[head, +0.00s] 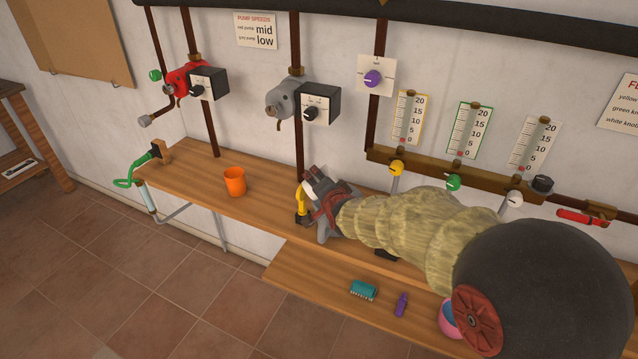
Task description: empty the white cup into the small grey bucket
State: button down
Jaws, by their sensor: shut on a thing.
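My gripper (314,198) is over the wooden bench, below the grey pump, and its fingers are shut. A small white patch (308,187) shows at the fingers and seems to be part of the white cup; the rest is hidden by my gripper. I cannot tell the cup's tilt or what is in it. A yellow upright piece (302,200) on a dark base stands just left of my fingers. I cannot make out the small grey bucket; my arm covers much of the bench to the right.
An orange cup (235,182) stands on the bench (190,172) left of my gripper. A teal brush (363,290), a purple bottle (401,304) and a pink bowl (447,318) are on the lower shelf. Gauges with coloured knobs (454,183) line the wall behind my arm.

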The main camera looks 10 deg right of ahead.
jog(key=shift+d+m, duration=0.1)
jog(key=shift+m, duration=0.2)
jog(key=shift+f, duration=0.1)
jog(key=shift+m+y+p, duration=0.3)
jog(key=shift+p, duration=0.35)
jog(key=shift+p, duration=0.45)
jog(key=shift+f+m+y+p, duration=0.25)
jog(key=shift+m+y+p, duration=0.45)
jog(key=shift+p, duration=1.65)
dwell(1.1)
jog(key=shift+d+f+m+y+p, duration=0.3)
jog(key=shift+m+p, duration=0.5)
jog(key=shift+p, duration=0.8)
dwell(1.5)
